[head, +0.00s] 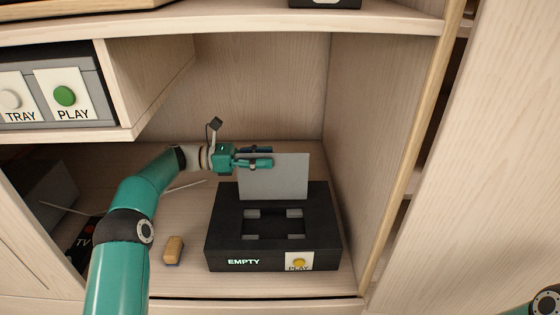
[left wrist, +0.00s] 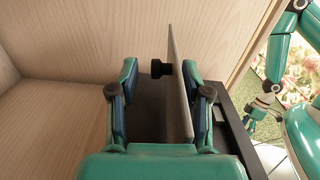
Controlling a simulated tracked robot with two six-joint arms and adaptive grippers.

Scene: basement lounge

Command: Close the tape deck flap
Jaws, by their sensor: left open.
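The tape deck (head: 222,240) is a black box on the cabinet shelf, with EMPTY lettering and a yellow PLAY button (head: 299,263) on its front. Its grey flap (head: 280,180) stands upright at the back of the open well. My left gripper (head: 256,157) is open at the flap's upper left edge. In the left wrist view the flap (left wrist: 178,92) shows edge-on between the two fingers of this gripper (left wrist: 163,98), nearer the right finger. A black knob (left wrist: 160,68) sticks out from the flap's left side. My right gripper (left wrist: 260,108) is small at the right of the left wrist view.
A tan block (head: 173,250) lies left of the deck. A grey unit with TRAY and green PLAY (head: 64,96) buttons sits on the upper left shelf. The cabinet's side wall (head: 365,150) stands close on the deck's right. A thin pale cable lies behind my left arm.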

